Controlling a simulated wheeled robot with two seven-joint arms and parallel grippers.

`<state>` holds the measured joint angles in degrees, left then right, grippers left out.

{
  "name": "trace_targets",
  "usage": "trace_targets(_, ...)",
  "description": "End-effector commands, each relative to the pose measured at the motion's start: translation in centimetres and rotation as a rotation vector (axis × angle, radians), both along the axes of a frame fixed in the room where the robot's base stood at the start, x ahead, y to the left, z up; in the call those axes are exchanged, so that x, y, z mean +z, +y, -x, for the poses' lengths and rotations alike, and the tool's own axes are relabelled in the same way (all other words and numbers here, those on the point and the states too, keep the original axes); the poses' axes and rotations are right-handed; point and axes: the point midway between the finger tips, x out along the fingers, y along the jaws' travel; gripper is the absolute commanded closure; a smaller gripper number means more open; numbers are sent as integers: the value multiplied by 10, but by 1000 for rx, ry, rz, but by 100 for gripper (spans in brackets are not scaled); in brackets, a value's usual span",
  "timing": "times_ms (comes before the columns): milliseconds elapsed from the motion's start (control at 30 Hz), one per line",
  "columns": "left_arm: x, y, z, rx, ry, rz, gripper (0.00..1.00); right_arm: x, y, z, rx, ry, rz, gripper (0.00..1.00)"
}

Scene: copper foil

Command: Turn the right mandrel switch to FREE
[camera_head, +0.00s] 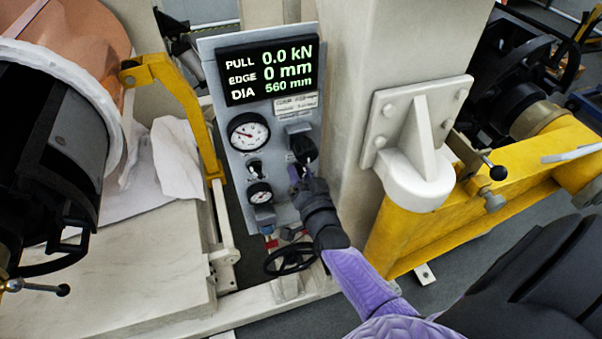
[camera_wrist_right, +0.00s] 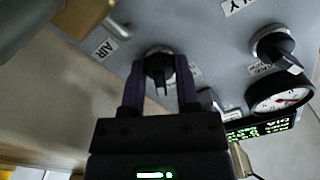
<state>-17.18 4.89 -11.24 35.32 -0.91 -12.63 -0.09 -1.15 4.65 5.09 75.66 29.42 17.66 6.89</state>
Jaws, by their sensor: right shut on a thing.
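The grey control panel (camera_head: 230,125) stands upright at the centre of the head view. My right gripper (camera_head: 297,180) reaches up to its right side. In the right wrist view, the right gripper's two purple fingers (camera_wrist_right: 160,88) stand on either side of a black switch knob (camera_wrist_right: 161,66) and are shut on it. The gripper mostly hides this knob in the head view. My left gripper is not in view.
A display (camera_head: 266,68) tops the panel, with a large gauge (camera_head: 248,132) and a small gauge (camera_head: 260,193) below. Another black control (camera_head: 303,148) is just above the right gripper. A black handwheel (camera_head: 290,258) lies below; a white bracketed post (camera_head: 420,150) stands right.

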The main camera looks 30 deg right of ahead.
Motion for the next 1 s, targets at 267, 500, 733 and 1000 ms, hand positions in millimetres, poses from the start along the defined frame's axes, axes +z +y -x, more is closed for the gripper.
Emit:
trace_targets(267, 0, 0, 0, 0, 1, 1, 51, -1, 0, 0, 1, 0, -13, 100)
trace_targets(500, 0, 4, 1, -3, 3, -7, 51, -1, 0, 0, 0, -1, -12, 52)
trace_targets(733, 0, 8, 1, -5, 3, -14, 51, 0, 0, 1, 1, -2, -11, 51)
trace_targets(1000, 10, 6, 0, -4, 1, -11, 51, 0, 10, 41, 1, 3, -11, 51)
